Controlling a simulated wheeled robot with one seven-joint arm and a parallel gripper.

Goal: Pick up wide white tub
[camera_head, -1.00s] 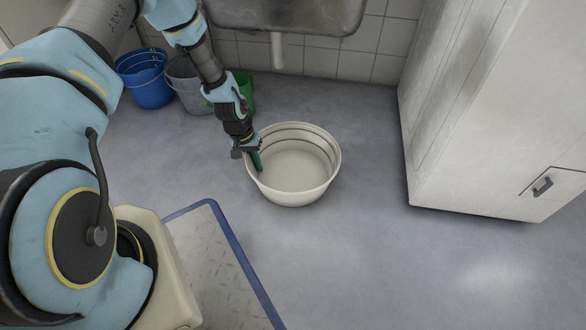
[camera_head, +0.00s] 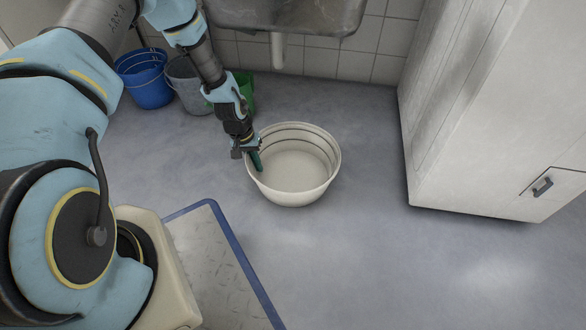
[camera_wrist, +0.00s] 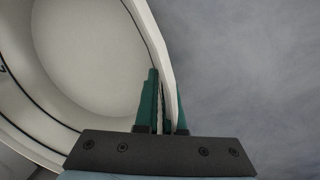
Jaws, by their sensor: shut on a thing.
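The wide white tub (camera_head: 293,178) stands upright on the floor in the middle of the head view, empty, with dark lines around its inner wall. My gripper (camera_head: 253,160) is at the tub's left rim, with a green finger showing inside the wall. In the wrist view, my gripper (camera_wrist: 164,103) has its two green fingers on either side of the white tub's wall (camera_wrist: 150,40), shut on it. The lower part of the outer finger is hidden behind the tub in the head view.
Blue (camera_head: 146,80), grey (camera_head: 188,84) and green (camera_head: 246,92) buckets stand by the tiled wall behind my arm. A metal sink (camera_head: 290,14) with a white drain pipe hangs above. A white cabinet (camera_head: 470,120) stands at the right. The floor in front of the tub is clear.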

